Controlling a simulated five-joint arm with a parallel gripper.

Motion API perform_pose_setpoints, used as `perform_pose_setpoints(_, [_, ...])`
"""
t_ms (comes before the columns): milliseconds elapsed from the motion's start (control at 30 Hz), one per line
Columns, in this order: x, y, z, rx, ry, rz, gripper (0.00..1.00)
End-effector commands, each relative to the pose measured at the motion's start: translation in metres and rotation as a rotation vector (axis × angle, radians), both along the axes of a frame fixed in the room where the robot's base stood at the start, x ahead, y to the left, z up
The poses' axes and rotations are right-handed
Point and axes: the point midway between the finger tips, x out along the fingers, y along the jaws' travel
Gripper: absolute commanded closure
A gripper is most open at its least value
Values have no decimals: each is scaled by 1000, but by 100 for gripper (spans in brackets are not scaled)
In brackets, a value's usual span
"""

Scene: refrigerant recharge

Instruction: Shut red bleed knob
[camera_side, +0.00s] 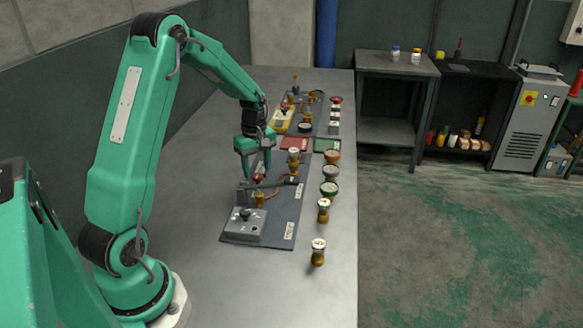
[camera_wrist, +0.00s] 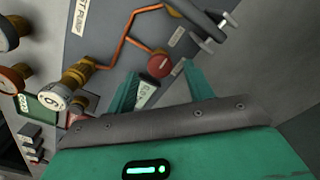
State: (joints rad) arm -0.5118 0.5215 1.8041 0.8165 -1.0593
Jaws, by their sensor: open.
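The red bleed knob (camera_wrist: 160,65) is a round red disc on the grey panel in the wrist view, beside copper piping. It lies just beyond the tips of my gripper (camera_wrist: 160,84), roughly between the two green fingers. In the side view the red knob (camera_side: 258,178) shows small below my gripper (camera_side: 256,166), which points down over the panel (camera_side: 285,208). The gripper is open, and I see nothing held in it. Whether the fingers touch the knob cannot be told.
A brass fitting with a white-faced gauge (camera_wrist: 62,94) stands close left in the wrist view. A grey box with a black knob (camera_side: 245,224) sits at the panel's near end. Several gauges and coloured caps (camera_side: 329,188) line the bench's right side.

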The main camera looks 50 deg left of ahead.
Motion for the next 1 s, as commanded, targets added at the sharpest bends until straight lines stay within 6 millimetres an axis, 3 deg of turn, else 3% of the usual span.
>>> perform_pose_setpoints(200, [0, 0, -17, 0, 0, 0, 48])
perform_pose_setpoints(533, [0, 0, -20, 0, 0, 0, 48])
perform_pose_setpoints(767, [0, 0, -20, 0, 0, 0, 91])
perform_pose_setpoints(1000, [0, 0, -20, 0, 0, -8, 92])
